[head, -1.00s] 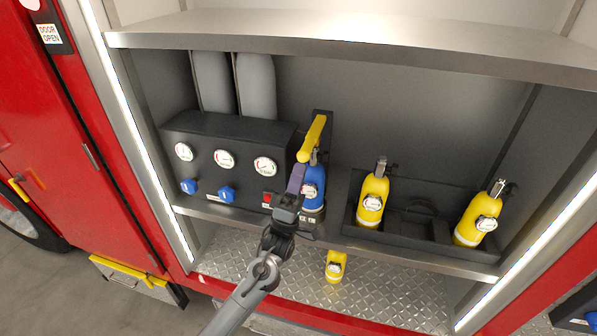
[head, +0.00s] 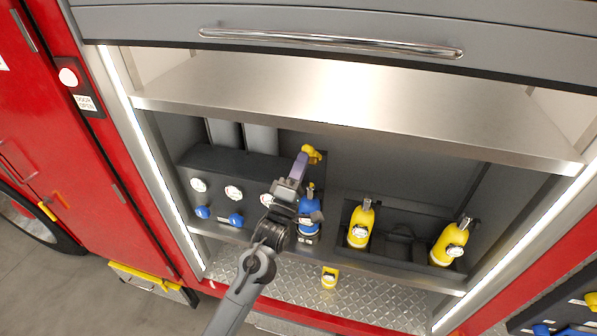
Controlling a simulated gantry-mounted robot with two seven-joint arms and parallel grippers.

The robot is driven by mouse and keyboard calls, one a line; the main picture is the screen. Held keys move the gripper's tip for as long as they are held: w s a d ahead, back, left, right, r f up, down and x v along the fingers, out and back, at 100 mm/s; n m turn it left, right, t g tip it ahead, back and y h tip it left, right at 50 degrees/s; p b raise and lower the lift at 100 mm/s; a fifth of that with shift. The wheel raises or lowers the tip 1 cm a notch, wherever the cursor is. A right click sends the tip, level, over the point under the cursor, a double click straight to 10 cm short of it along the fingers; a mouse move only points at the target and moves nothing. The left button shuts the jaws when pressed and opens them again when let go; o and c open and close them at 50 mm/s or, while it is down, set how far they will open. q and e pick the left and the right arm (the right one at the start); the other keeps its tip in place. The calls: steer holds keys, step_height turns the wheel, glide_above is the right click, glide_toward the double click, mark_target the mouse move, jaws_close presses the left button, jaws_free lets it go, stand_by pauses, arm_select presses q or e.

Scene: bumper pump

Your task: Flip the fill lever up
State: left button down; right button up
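The yellow fill lever (head: 313,154) is at the back of the compartment, above the blue cylinder (head: 309,216). Only a short stretch of it shows, just below the upper shelf's edge; I cannot tell its exact angle. My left gripper (head: 300,166) reaches up from below, its purple-grey finger at or against the lever's left side. I cannot see whether it touches, or whether the fingers are apart. The gripper's body hides part of the dark gauge box (head: 225,165) and overlaps the blue cylinder's left side. My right gripper is not in view.
Two yellow cylinders (head: 361,224) (head: 450,242) stand in a dark tray to the right. Gauges and blue knobs (head: 236,220) line the box at left. A small yellow cylinder (head: 330,277) is below on the tread-plate floor.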

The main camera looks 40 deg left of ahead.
arm_select(q)
steer(key=x, duration=0.4)
steer(key=s+r+x, duration=0.1)
steer(key=x, duration=0.3)
steer(key=a+x, duration=0.1)
steer(key=x, duration=0.3)
steer(key=shift+s+a+r+b, duration=0.1)
steer(key=shift+s+r+b, duration=0.05)
steer(key=shift+r+b, duration=0.25)
steer(key=shift+x, duration=1)
steer(key=shift+a+f, duration=0.2)
